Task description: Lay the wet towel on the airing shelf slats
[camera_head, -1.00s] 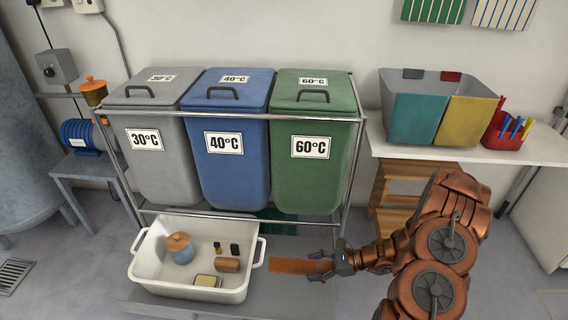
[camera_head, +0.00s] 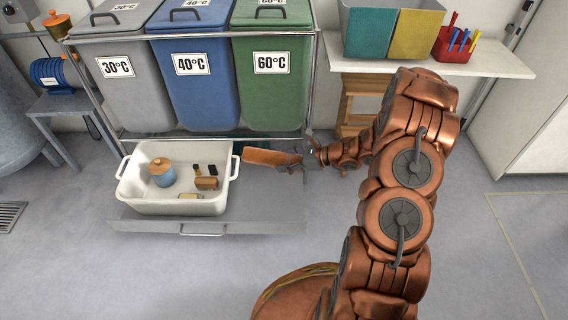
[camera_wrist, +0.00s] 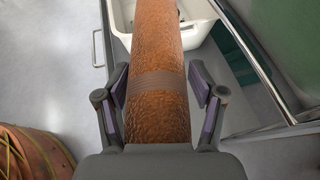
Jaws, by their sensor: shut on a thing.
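My gripper (camera_head: 310,155) is shut on an orange-brown towel (camera_head: 268,157), a long narrow strip with a rough surface. In the wrist view the towel (camera_wrist: 158,60) runs straight ahead between my two fingers (camera_wrist: 160,100), with a ribbed band across it. Its far end points toward the white tub, near the tub's right handle. Whether it touches the tub cannot be told. I cannot clearly make out the airing shelf slats; a wooden slatted piece (camera_head: 357,105) stands under the white worktop.
The white tub (camera_head: 180,207) holds a lidded jar (camera_head: 162,175) and small items, and sits on a grey pull-out shelf (camera_head: 265,220). Behind are grey (camera_head: 120,80), blue (camera_head: 195,85) and green (camera_head: 272,90) bins in a metal frame. A white worktop (camera_head: 430,63) is at right. Front floor is open.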

